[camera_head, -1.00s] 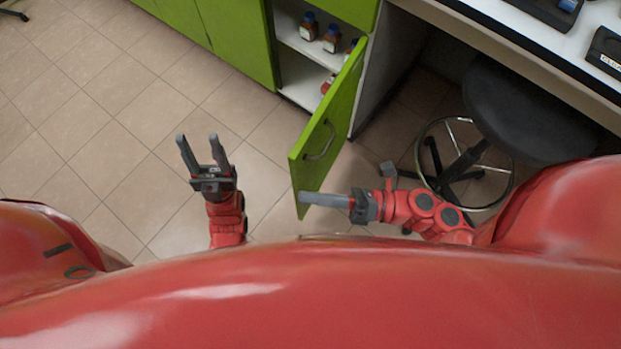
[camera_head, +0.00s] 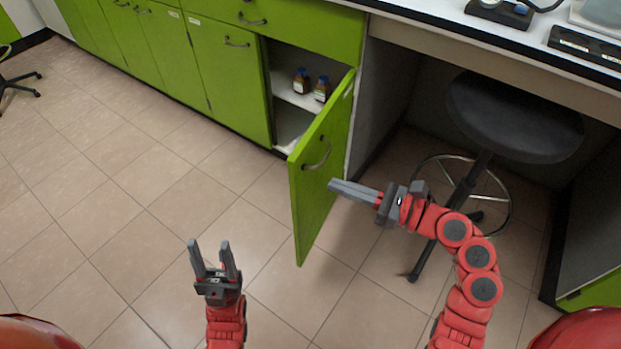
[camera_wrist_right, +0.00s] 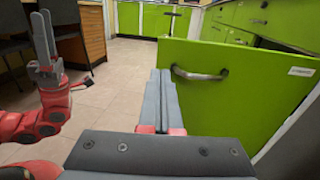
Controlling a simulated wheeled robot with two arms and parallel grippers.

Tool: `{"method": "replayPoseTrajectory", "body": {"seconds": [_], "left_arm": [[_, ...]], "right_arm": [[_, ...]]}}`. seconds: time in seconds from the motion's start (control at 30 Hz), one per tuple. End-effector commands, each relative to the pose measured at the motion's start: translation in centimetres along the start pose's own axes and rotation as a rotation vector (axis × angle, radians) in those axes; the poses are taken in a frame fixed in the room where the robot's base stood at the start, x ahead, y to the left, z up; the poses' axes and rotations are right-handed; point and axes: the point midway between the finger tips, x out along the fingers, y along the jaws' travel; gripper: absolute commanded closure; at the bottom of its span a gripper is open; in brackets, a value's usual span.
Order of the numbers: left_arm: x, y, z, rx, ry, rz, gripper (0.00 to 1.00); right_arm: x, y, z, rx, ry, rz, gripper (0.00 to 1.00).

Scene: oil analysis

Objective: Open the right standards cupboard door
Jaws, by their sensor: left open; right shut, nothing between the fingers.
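The right standards cupboard door (camera_head: 325,185) is green and stands swung well out from its cupboard (camera_head: 292,117), whose white inside shows. Its silver bow handle (camera_head: 318,155) is on the face toward my right arm. In the right wrist view the door (camera_wrist_right: 240,105) and handle (camera_wrist_right: 200,75) fill the right half. My right gripper (camera_head: 332,186) is shut and empty, its fingertips beside that face, below the handle; I cannot tell whether they touch it. It also shows in the wrist view (camera_wrist_right: 161,75). My left gripper (camera_head: 209,243) is open and empty over the floor, left of the door.
Brown bottles (camera_head: 301,81) with blue caps stand on the upper shelf inside. A black stool (camera_head: 515,115) is under the bench (camera_head: 480,45), right of my right gripper. Closed green cupboards (camera_head: 225,80) run to the left.

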Motion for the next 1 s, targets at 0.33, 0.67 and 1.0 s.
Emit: {"method": "replayPoseTrajectory", "body": {"seconds": [0.33, 0.67, 1.0], "left_arm": [[-1.2, 0.1, -0.1, 0.006, 0.013, 0.016, 0.50], [-1.3, 0.1, -0.1, 0.007, 0.017, 0.021, 0.50], [-0.8, 0.0, -0.1, 0.005, 0.014, 0.017, 0.50]], "right_arm": [[6.1, 0.1, -0.1, 0.000, -0.003, 0.001, 1.00], [7.2, 0.0, 0.0, 0.001, -0.001, -0.001, 1.00], [8.0, 0.1, -0.1, 0.010, 0.007, -0.015, 1.00]]}}
